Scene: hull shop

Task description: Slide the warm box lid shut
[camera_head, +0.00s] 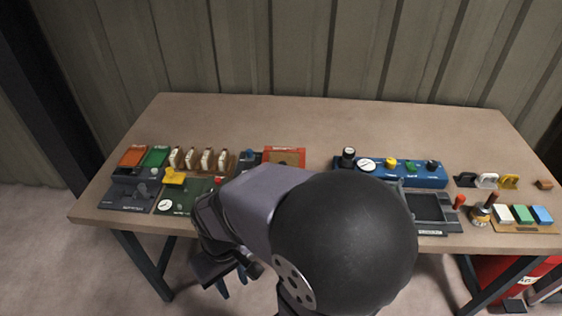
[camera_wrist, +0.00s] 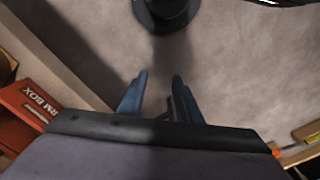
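In the wrist view, part of an orange-red box (camera_wrist: 32,103) shows at the left edge, with white letters ending in "RM BOX". In the head view, the orange-framed box with a tan inner area (camera_head: 284,154) at the back middle of the table seems to be the same one; my arm hides its lower part. I cannot tell the lid apart or how far it is open. My gripper (camera_head: 232,281) hangs in front of the table's front edge, away from the box. In the wrist view its blue fingers (camera_wrist: 161,82) are apart with nothing between them, above the floor.
The table (camera_head: 330,115) is bare along its back. Left of my arm stand a grey panel (camera_head: 118,197), a green panel (camera_head: 185,200) and several white switches (camera_head: 206,160). To the right are a blue panel (camera_head: 428,177), a dark tray (camera_head: 428,208) and coloured blocks (camera_head: 522,214).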

